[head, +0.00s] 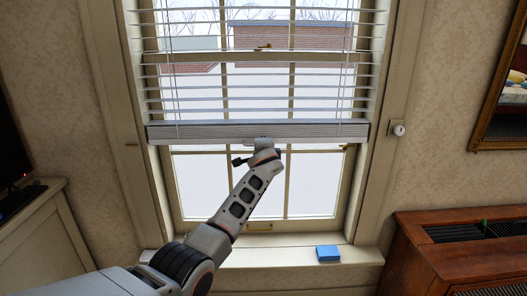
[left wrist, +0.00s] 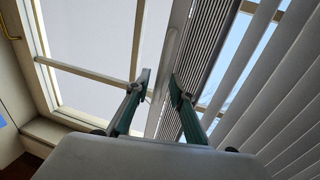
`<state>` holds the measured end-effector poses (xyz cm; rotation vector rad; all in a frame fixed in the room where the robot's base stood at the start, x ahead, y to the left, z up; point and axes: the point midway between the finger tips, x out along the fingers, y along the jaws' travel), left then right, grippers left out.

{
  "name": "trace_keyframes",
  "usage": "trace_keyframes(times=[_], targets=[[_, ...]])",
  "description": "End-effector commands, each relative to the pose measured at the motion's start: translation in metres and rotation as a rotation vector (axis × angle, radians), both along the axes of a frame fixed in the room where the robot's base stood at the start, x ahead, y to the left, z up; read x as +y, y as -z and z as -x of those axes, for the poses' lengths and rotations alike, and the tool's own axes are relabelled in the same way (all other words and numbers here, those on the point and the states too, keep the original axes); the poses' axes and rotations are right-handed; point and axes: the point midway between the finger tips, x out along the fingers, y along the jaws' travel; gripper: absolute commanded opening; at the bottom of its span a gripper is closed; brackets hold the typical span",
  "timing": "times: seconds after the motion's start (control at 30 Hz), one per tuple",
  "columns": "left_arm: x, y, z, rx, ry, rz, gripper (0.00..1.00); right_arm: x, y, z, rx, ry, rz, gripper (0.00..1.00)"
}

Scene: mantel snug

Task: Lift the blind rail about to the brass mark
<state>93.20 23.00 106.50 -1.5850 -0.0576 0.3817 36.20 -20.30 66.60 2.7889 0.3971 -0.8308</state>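The blind rail (head: 300,131) is a pale grey bar across the window, under a compressed stack of slats; it hangs about level and lower panes show beneath it. My left gripper (head: 262,146) is at the middle of the rail's lower edge. In the left wrist view its two fingers (left wrist: 160,77) are apart and open, with the rail's light strip (left wrist: 178,45) running between them. I cannot tell whether either finger touches it. A small brassy spot (head: 346,147) shows just under the rail's right end; I cannot tell whether it is the brass mark. My right gripper is not in view.
A blue block (head: 327,253) sits on the window sill (head: 275,256). A round white fitting (head: 397,128) is on the right casing. A wooden cabinet (head: 420,262) stands at the lower right, and a mirror (head: 507,100) hangs above it. Blind cords hang before the slats.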

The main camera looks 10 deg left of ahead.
Motion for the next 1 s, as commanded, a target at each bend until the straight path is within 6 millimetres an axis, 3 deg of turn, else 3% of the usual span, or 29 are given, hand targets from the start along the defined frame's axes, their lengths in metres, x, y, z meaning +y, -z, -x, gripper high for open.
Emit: trace_keyframes(times=[0.7, 1.0], targets=[[-0.024, -0.018, 0.085, 0.0, 0.002, 0.003, 0.23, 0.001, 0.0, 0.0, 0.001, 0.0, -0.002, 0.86], [-0.029, -0.023, 0.104, 0.001, 0.0, 0.0, 0.23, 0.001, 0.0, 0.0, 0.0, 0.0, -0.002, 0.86]])
